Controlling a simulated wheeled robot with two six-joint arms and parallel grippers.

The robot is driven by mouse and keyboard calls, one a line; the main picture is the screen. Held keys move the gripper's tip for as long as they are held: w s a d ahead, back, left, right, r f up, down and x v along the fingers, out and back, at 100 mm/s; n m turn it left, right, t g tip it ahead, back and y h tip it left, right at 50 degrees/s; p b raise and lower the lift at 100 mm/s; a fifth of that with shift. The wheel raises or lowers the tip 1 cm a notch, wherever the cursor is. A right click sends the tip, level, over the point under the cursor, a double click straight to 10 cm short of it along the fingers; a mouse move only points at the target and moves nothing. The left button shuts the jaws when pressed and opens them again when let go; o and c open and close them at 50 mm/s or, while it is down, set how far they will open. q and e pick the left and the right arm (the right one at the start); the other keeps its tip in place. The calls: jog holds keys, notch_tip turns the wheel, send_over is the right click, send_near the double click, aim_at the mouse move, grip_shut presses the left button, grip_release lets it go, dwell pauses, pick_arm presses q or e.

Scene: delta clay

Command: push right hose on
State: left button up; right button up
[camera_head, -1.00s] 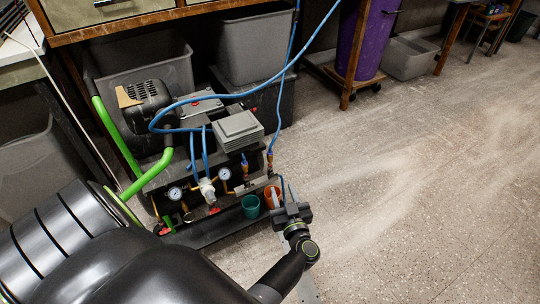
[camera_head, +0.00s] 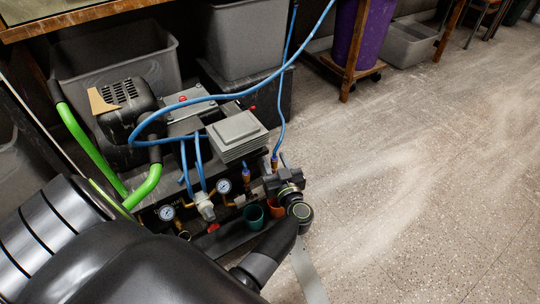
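The right blue hose (camera_head: 281,112) hangs down behind the compressor, its lower end at a brass fitting with a blue collar (camera_head: 275,159). I cannot tell whether the hose end is fully seated. A second brass fitting with a blue top (camera_head: 246,172) stands to its left. My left gripper (camera_head: 281,164) is beside the right fitting, with a finger tip pointing up just right of it. The wrist hides the fingers and any contact, so I cannot tell if it is open or shut. My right gripper is out of view.
The compressor (camera_head: 237,133) has green handle tubes (camera_head: 92,146), pressure gauges (camera_head: 223,186) and looping blue hoses. A green cup (camera_head: 253,217) and an orange cup (camera_head: 275,207) sit in front. Grey bins (camera_head: 244,42) stand behind. The floor to the right is clear.

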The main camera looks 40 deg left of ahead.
aim_at(274, 172)
pick_arm(q)
jog(key=shift+w+a, duration=0.3)
jog(key=shift+a, duration=0.1)
jog(key=shift+r, duration=0.1)
grip_shut()
jog(key=shift+s+f, duration=0.1)
jog(key=shift+f, duration=1.4)
grip_release()
jog(key=shift+f, duration=0.15)
